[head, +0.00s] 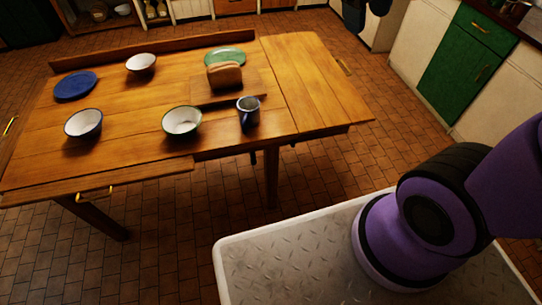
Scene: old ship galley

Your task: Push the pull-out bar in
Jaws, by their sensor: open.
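No part is clearly recognisable as the pull-out bar. A wooden table (235,125) has a front-left edge piece (150,183) that stands out a little further than the edge to its right, with a brass handle (94,195) on it. Another brass handle (343,66) is on the right leaf, and one more (11,126) is at the far left. A long raised wooden rail (165,46) runs along the back edge. I cannot tell which of these is the bar.
On the table are a blue plate (75,86), several bowls such as the front one (182,121), a mug (248,112), and bread (225,75) near a green plate (225,56). Green and cream cabinets (467,62) stand at right. Tiled floor (190,230) is clear in front.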

